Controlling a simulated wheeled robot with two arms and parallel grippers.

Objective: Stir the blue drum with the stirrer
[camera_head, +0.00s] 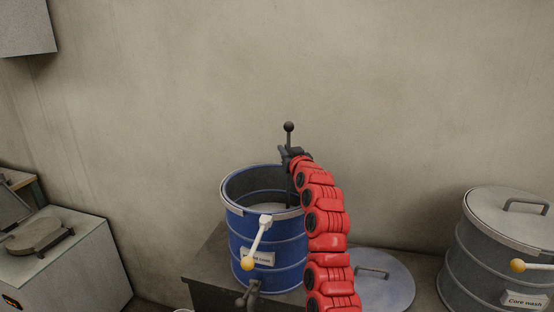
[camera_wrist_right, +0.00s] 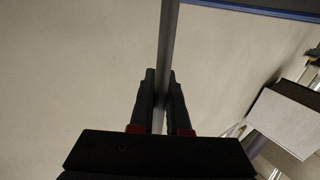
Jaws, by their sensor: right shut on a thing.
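The blue drum (camera_head: 268,235) stands open on a dark stand, with pale contents (camera_head: 262,206) inside. The stirrer (camera_head: 289,130) is a dark rod with a ball at its top. It stands about upright, its lower part going down inside the drum near the right rim. My right gripper (camera_head: 287,153) is shut on the stirrer's rod above the rim, and the red right arm passes in front of the drum's right side. In the right wrist view the rod (camera_wrist_right: 168,50) runs between the fingers (camera_wrist_right: 158,100). The rod's lower end is hidden. My left gripper is not in view.
A grey lid (camera_head: 385,285) with a handle lies right of the drum's stand. A closed grey drum (camera_head: 490,250) stands at the far right. A white cabinet (camera_head: 80,260) is at the left. A white lever with a yellow knob (camera_head: 248,263) hangs on the blue drum's front.

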